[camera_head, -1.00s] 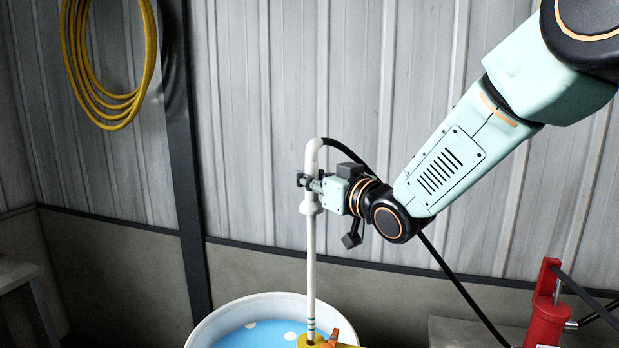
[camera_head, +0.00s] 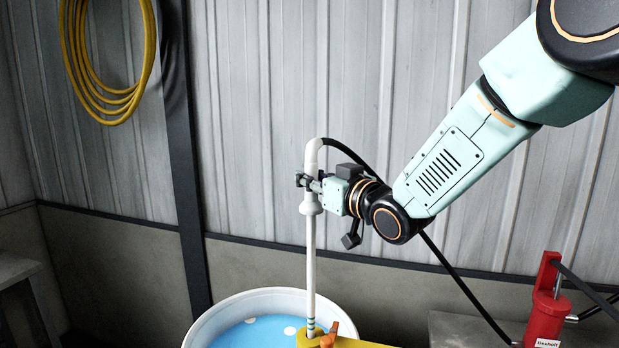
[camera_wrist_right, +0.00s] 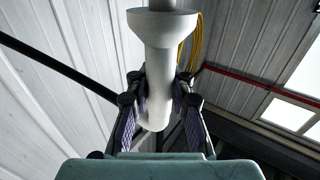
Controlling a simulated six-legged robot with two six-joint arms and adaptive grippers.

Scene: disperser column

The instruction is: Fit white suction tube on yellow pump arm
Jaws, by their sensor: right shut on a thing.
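The white suction tube (camera_head: 311,240) hangs about upright, with a bent top and blue stripes near its lower end. My right gripper (camera_head: 312,185) is shut on the tube just above its flared collar. In the right wrist view the tube (camera_wrist_right: 157,60) sits between the fingers of the right gripper (camera_wrist_right: 160,90). The yellow pump arm (camera_head: 365,345) shows at the bottom edge, with an orange lever (camera_head: 329,334) on it. The tube's striped end meets the yellow part in the picture; I cannot tell if it is seated. My left gripper is not in view.
A white tub (camera_head: 213,318) with blue contents stands below the tube. A black hose (camera_head: 352,154) runs from the tube's top behind my right arm. A red device (camera_head: 547,310) stands at the lower right. A yellow hose coil (camera_head: 85,80) hangs on the wall.

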